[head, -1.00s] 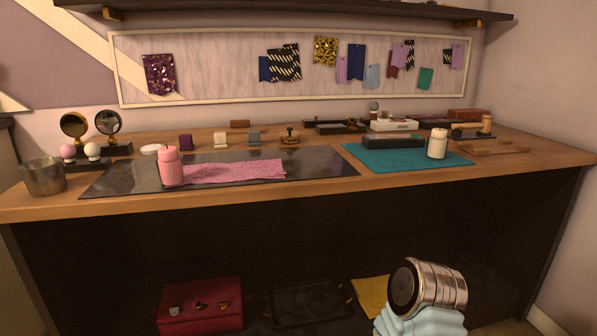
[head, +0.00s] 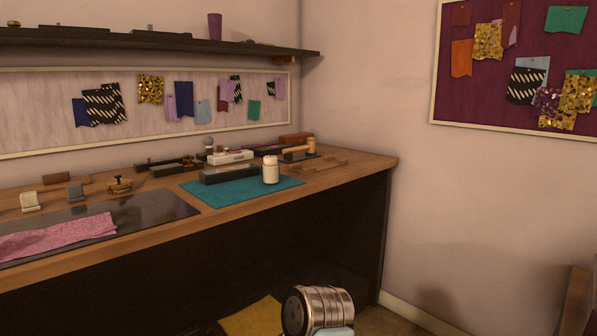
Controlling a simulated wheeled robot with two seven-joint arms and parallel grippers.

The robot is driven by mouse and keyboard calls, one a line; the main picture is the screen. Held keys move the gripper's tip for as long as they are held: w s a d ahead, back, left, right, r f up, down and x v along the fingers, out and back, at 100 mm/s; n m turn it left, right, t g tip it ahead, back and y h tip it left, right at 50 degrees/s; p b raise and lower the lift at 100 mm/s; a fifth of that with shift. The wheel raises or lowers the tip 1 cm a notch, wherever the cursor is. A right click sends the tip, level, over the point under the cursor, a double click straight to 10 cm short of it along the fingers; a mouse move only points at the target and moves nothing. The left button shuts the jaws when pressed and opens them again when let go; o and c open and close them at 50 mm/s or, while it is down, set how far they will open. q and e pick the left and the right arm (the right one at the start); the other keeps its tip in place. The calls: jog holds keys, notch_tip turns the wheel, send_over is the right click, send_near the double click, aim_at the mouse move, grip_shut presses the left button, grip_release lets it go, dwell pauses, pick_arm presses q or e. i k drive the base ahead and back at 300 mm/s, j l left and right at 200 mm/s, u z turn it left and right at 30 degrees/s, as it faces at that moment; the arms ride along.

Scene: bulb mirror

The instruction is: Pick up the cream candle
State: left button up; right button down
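The cream candle (head: 271,170) stands upright on the right part of the teal mat (head: 231,199), near the front of the wooden workbench (head: 345,171). A long dark block (head: 229,174) lies on the mat just left of the candle. A silver and dark rounded part of my own body shows at the bottom of the view. Neither gripper can be seen, and nothing is touching the candle.
A dark mat (head: 171,207) with pink cloth (head: 62,236) lies to the left. Tools and a small mallet (head: 300,151) stand behind the candle. The shelf (head: 160,42) is well above. A wall borders the bench on the right.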

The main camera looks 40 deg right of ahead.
aim_at(271, 174)
jog(key=j+z, duration=0.15)
jog(key=z, duration=0.9)
